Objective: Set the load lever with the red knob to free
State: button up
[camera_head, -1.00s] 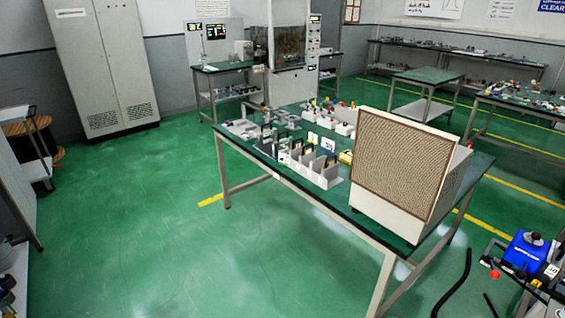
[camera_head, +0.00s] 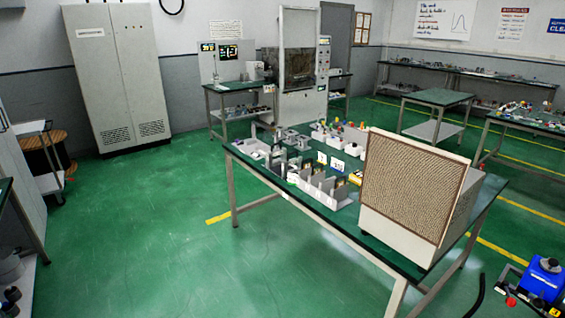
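I cannot pick out the load lever with the red knob for certain. Small red and yellow knobs (camera_head: 338,129) stand on white blocks at the back of the middle bench (camera_head: 300,222). A round red knob (camera_head: 510,302) shows beside a blue device (camera_head: 544,281) at the lower right edge. Both are too small to tell whether either is a load lever. My gripper is not in view.
A beige box with a woven front (camera_head: 410,188) stands on the bench's near right end, beside white divided trays (camera_head: 325,187). A grey cabinet (camera_head: 112,75) stands at the back left. Green floor (camera_head: 150,230) is open left of the bench. More benches (camera_head: 437,97) stand at the back right.

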aim_at(510, 301)
jog(key=z, duration=1.75)
